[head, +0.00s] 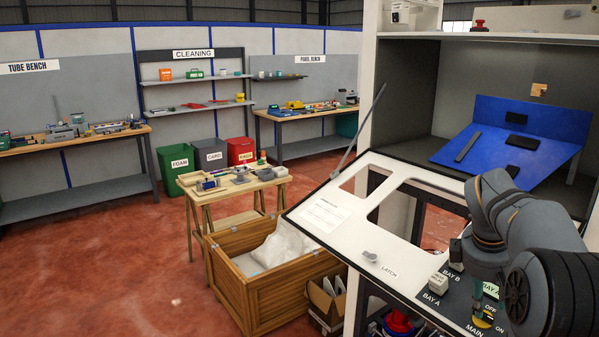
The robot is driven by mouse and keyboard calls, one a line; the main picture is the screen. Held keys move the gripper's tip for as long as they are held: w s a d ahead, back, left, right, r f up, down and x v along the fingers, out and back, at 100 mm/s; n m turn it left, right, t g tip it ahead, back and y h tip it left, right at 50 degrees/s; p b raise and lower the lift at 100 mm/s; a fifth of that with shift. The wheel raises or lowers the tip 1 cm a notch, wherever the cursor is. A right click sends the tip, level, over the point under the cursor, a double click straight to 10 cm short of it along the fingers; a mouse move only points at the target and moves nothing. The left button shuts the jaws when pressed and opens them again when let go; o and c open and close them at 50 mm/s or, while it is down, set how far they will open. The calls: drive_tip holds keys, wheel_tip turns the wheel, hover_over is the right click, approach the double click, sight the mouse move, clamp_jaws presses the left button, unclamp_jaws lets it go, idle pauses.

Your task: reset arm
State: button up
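My arm (509,217) reaches in at the lower right, grey with a large black joint, bent over the right end of the white dispenser panel. I cannot make out my gripper's fingers; the end of the arm is hidden behind its own links or cut off by the frame. The white panel (405,265) is tilted, with cut-out openings and a grey latch (370,256) marked LATCH.
A blue sloped board (478,160) with black parts stands inside the cabinet behind the arm. A wooden crate (242,299) with white wrapping and a small wooden table (205,203) stand left of the panel. Open red floor (100,265) lies further left.

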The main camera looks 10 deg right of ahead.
sight(484, 315)
drive_tip(key=x, duration=0.4)
drive_tip(key=shift+f, duration=0.25)
drive_tip(key=shift+r, duration=0.15)
